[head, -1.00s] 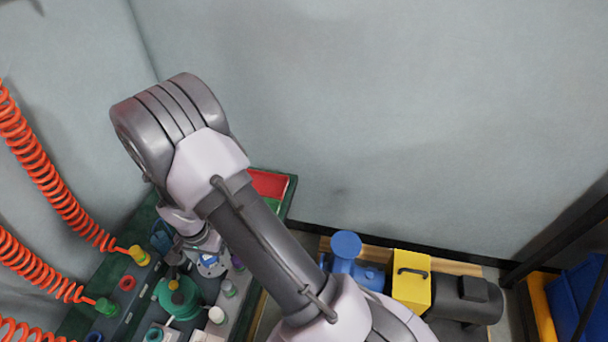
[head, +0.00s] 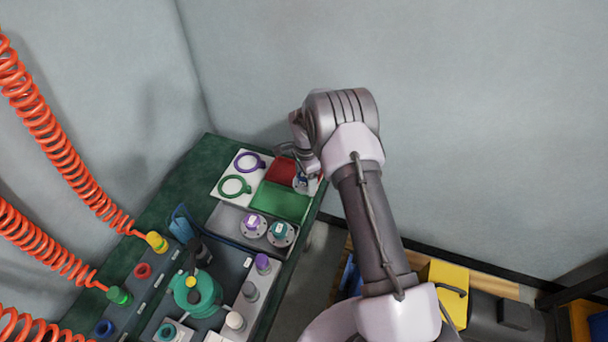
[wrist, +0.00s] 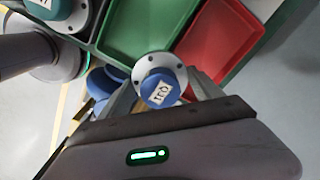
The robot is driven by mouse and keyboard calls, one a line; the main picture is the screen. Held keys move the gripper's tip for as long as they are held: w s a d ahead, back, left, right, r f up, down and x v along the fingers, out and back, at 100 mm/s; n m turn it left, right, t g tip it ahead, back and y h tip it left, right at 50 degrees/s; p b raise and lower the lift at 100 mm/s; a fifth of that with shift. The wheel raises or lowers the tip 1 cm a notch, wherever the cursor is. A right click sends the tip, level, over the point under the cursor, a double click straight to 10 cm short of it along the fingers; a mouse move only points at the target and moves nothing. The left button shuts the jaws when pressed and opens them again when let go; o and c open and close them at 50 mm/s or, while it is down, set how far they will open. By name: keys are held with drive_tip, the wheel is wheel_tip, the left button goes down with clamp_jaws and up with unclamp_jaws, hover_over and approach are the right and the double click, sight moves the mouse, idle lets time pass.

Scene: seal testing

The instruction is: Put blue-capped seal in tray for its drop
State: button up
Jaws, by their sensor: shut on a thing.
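The blue-capped seal (wrist: 160,88) has a pale flange with bolt holes and a white label on its cap; I cannot read the label for sure. My gripper (wrist: 165,98) is shut on it. In the head view my gripper (head: 306,180) and the seal (head: 300,184) are at the right edge of the red tray (head: 281,170) and green tray (head: 282,203). In the wrist view the seal overlaps the near ends of the green tray (wrist: 143,40) and red tray (wrist: 222,40). Its height above them is unclear.
A purple-capped seal (head: 253,224) and a teal-capped seal (head: 280,232) stand on a grey tray (head: 226,216). A white panel (head: 228,172) holds purple and green rings. A green fixture (head: 196,294) and several small capped pieces stand nearer. Orange coiled hoses (head: 70,165) hang left.

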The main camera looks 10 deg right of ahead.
drive_tip(key=w, duration=0.2)
drive_tip(key=w+b, duration=0.1)
drive_tip(key=w, duration=0.1)
drive_tip(key=w+f+b, duration=0.1)
drive_tip(key=shift+w+d, duration=0.25)
drive_tip(key=shift+w, duration=0.15)
drive_tip(key=shift+w+r+b, duration=0.1)
drive_tip(key=shift+w+b, duration=0.25)
drive_tip(key=shift+w, duration=0.15)
wheel_tip(320, 180, down, 4)
drive_tip(key=shift+w+r+b, duration=0.1)
drive_tip(key=shift+r+b, duration=0.05)
drive_tip(key=shift+b, duration=1.1)
drive_tip(key=shift+r, duration=0.2)
drive_tip(key=shift+c, duration=0.2)
drive_tip(key=o, duration=2)
drive_tip(key=shift+f, duration=0.15)
